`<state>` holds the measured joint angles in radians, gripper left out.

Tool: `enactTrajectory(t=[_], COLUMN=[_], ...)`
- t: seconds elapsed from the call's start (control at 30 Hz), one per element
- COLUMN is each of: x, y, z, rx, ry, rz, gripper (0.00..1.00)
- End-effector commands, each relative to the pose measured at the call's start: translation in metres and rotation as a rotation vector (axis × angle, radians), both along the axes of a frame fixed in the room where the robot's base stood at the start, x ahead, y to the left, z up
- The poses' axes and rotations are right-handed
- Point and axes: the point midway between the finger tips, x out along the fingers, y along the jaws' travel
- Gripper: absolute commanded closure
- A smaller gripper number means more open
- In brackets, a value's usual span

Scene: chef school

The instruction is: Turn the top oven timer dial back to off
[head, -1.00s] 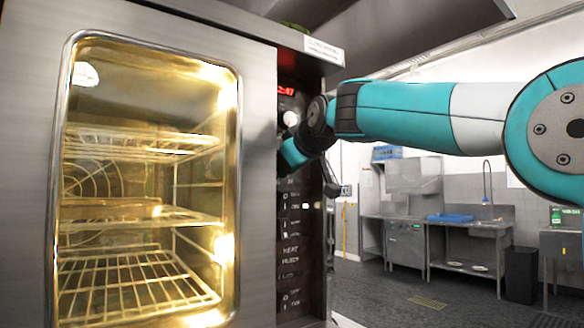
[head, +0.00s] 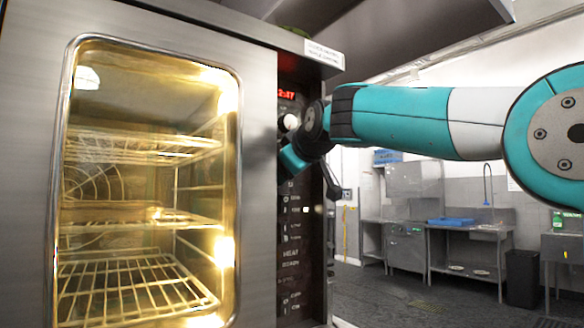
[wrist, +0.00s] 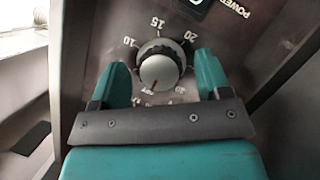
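The timer dial (wrist: 160,68) is a round silver knob with a dark ring, set in a dark panel. In the wrist view numbers such as 10, 15 and 20 surround it. Its red mark is at the lower edge, near small text too blurred to read surely. My gripper (wrist: 162,60) has one teal finger on each side of the dial, with gaps visible between fingers and knob. In the head view the dial (head: 291,121) is a pale knob below the red display, and my gripper (head: 290,160) is near it, partly hidden by the wrist.
The lit oven (head: 150,180) has a glass door and wire racks. More switches (head: 291,225) sit lower on the control panel. A hood (head: 400,30) overhangs above. Steel counters and a sink (head: 470,228) stand far back right, with open floor before them.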

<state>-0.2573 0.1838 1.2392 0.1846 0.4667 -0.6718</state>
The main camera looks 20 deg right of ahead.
Motion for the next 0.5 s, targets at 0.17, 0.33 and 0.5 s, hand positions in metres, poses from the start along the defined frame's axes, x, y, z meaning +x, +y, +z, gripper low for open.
enactTrajectory(t=[0.17, 0.33, 0.5], x=[-0.001, -0.017, -0.054], y=[0.000, -0.001, -0.004], z=[0.001, 0.005, 0.017], rx=[0.001, 0.002, 0.003], ry=[-0.001, -0.003, -0.006], rz=[-0.001, 0.000, 0.001], gripper=[0.30, 0.30, 0.30])
